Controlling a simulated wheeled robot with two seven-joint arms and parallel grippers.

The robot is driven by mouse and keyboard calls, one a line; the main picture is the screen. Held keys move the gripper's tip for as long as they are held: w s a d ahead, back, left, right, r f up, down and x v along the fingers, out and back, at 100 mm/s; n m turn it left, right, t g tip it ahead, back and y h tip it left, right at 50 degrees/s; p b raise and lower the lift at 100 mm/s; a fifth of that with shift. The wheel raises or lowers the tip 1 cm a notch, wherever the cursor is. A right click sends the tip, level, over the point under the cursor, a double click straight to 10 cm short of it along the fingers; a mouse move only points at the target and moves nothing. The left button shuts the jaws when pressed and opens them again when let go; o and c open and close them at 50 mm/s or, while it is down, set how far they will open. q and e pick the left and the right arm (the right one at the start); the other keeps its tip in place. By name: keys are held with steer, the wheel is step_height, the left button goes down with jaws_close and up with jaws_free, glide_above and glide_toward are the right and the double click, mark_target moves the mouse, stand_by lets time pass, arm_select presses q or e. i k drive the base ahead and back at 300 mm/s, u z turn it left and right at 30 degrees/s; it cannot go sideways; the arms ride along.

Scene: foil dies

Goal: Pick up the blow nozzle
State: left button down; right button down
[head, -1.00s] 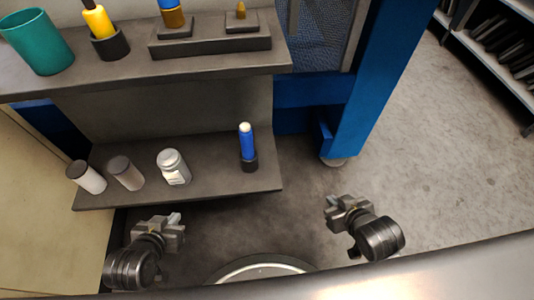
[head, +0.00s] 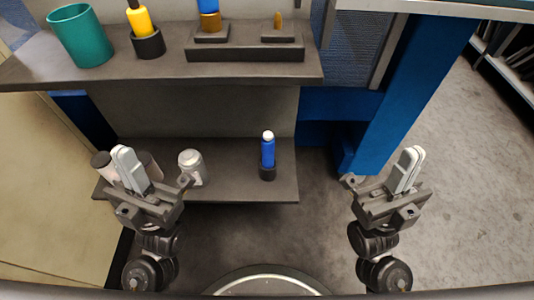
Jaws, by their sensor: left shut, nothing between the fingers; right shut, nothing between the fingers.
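No thing in the head view is plainly marked as the blow nozzle, and I cannot tell which one it is. A blue cylinder with a white top (head: 268,152) stands upright in a dark cup on the lower shelf. On the upper shelf are a yellow piece with a dark tip (head: 139,20) in a dark cup, a blue and amber piece (head: 209,14) and a small brass-coloured piece (head: 278,20), both on a dark stand. My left gripper (head: 122,153) is shut and empty, in front of the lower shelf's left end. My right gripper (head: 412,155) is shut and empty, right of the shelves.
A teal cup (head: 80,36) stands at the upper shelf's left. A white jar (head: 192,166) stands on the lower shelf (head: 235,190). Two capped containers (head: 102,160) there are partly hidden by my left gripper. A blue post (head: 410,90) rises at right; open floor lies beyond.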

mark_target(268, 147)
steer(key=u, duration=2.6)
steer(key=k, duration=1.5)
steer(key=z, duration=0.15)
